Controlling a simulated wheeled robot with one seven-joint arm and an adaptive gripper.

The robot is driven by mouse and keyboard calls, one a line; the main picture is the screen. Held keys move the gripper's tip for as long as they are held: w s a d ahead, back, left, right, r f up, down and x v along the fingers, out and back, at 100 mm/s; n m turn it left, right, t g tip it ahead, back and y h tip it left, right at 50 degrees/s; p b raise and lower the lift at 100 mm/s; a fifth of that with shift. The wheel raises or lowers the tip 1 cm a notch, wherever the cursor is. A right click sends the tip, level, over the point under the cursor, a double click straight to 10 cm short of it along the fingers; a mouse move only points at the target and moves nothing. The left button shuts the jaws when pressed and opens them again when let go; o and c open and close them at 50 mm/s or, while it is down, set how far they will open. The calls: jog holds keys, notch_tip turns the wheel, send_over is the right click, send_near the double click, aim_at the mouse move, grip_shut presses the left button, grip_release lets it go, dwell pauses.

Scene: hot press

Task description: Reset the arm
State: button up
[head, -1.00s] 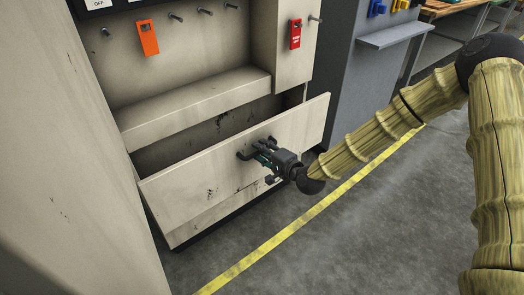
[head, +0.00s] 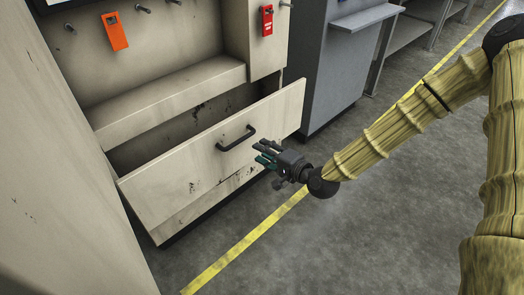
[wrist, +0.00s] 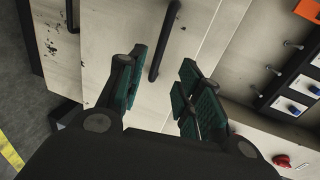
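My gripper (head: 268,156) is in front of the drawer, a little off its black handle (head: 236,138), and holds nothing. In the wrist view my gripper (wrist: 160,88) shows its two green-padded fingers apart, with clear space between them. The handle (wrist: 165,40) shows beyond the fingertips, apart from them. My arm, in a ribbed yellow cover, reaches in from the right of the head view.
The beige drawer (head: 165,190) stands pulled out from the machine. A grey cabinet (head: 325,75) stands to the right. The floor (head: 330,240) in front is clear, with a yellow line (head: 245,240).

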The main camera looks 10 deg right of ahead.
dwell(0.3)
jog(key=s+f+n+g+h, duration=0.35)
jog(key=s+f+g, duration=0.25)
jog(key=s+f, duration=1)
jog(key=s+d+f+n+g+h, duration=0.2)
jog(key=s+d+f+n+g, duration=0.15)
jog(key=s+f, duration=0.4)
jog(key=s+d+f+n+g+h, duration=0.2)
jog(key=s+d+f, duration=0.25)
jog(key=s, duration=0.55)
jog(key=s+d+n+g+h+p, duration=0.1)
jog(key=s+d+h, duration=0.1)
jog(key=s+d, duration=0.35)
notch_tip(320, 180, up, 20)
jog(key=p, duration=1.9)
jog(key=shift+a, duration=0.4)
